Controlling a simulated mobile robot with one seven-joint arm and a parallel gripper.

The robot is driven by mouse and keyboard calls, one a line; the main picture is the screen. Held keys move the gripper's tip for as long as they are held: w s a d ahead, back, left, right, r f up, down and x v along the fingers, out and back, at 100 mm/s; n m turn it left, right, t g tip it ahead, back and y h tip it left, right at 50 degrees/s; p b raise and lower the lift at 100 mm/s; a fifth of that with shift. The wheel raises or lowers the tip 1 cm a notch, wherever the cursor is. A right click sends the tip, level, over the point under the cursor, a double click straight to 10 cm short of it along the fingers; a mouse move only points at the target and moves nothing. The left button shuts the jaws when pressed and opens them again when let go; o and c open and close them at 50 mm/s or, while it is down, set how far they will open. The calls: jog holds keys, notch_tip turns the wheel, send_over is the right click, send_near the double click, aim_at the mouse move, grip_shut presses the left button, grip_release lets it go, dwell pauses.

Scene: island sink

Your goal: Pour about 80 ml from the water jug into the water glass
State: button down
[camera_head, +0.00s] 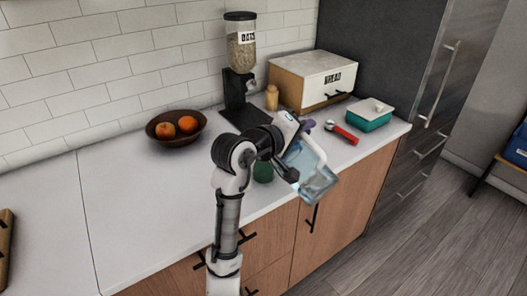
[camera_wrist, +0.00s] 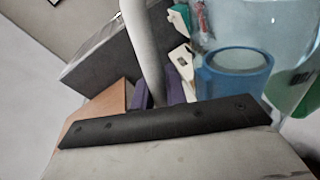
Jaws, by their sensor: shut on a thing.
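The water jug (camera_head: 316,184) is clear with a white handle and hangs tilted by the counter's front edge. My gripper (camera_head: 308,128) is shut on its handle; in the wrist view the white handle (camera_wrist: 143,45) passes between the purple finger pads (camera_wrist: 162,92). A blue-rimmed round vessel (camera_wrist: 236,72) shows beside the handle in the wrist view; I cannot tell whether it is the water glass or part of the jug. A green cup-like thing (camera_head: 263,172) stands on the counter, partly behind my arm. The water level and any flow are unclear.
An oats dispenser (camera_head: 240,52) and a small jar (camera_head: 272,97) stand behind. A bread box (camera_head: 313,78), a teal lidded container (camera_head: 370,116) and a red-handled item (camera_head: 342,133) are right. A fruit bowl (camera_head: 160,134) is left; the counter (camera_head: 130,215) in front of it is clear.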

aim_at(312, 153)
jog(key=shift+w+a+r+n+p, duration=0.4)
jog(key=shift+w+a+r+p, duration=0.15)
jog(key=shift+p, duration=0.4)
jog(key=shift+w+a+r, duration=0.1)
jog(key=shift+w+a, duration=0.25)
jog(key=shift+w, duration=0.1)
jog(key=shift+w+a+r+n+p, duration=0.1)
jog(key=shift+w+a+n+p, duration=0.1)
jog(key=shift+w+n+p, duration=0.15)
dwell(1.4)
jog(key=s+d+f+b, duration=0.1)
jog(key=s+d+f+m+b, duration=0.1)
jog(key=b, duration=0.1)
jog(key=s+d+f+m+b, duration=0.1)
jog(key=b, duration=0.1)
jog(key=shift+s+f, duration=0.15)
jog(key=shift+s, duration=0.15)
jog(key=shift+s+d+f+m+b, duration=0.1)
jog(key=shift+s+d+m+b, duration=0.15)
jog(key=shift+m, duration=0.2)
jog(key=shift+w+t, duration=0.1)
jog(key=shift+t, duration=0.2)
jog(key=shift+s+d+f+m+b, duration=0.4)
jog(key=shift+s+f+m+b, duration=0.25)
jog(key=shift+b, duration=0.25)
jog(key=shift+r, duration=0.2)
